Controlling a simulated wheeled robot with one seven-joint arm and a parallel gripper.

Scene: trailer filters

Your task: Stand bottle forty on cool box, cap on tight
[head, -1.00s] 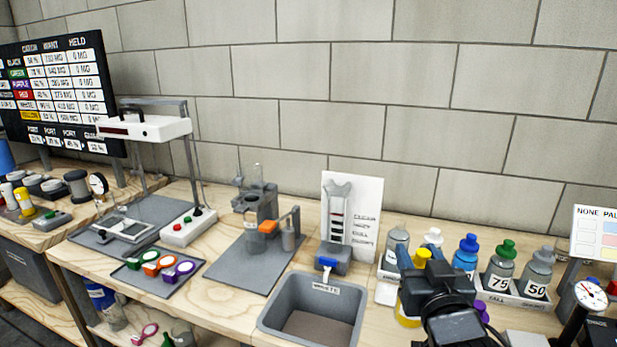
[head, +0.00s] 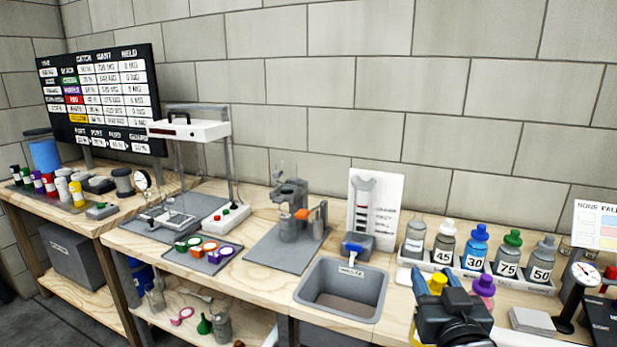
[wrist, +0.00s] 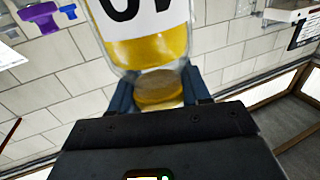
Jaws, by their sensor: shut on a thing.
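My gripper (head: 447,290) is shut on a bottle at its yellow cap (head: 437,284), at the lower right of the head view. In the wrist view the yellow cap (wrist: 158,90) sits between the fingers (wrist: 158,95). The clear bottle (wrist: 140,35) with yellow contents extends away from the gripper there. Its white label is cut off by the frame top, so the full number is not readable. In the head view the bottle's body is hidden behind my gripper. I cannot tell surely which object is the cool box; a dark grey labelled box (head: 82,262) stands under the left bench.
A rack (head: 500,277) holds several capped bottles, some labelled 45, 30, 75 and 50. The left bench (head: 60,210) carries several small bottles.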

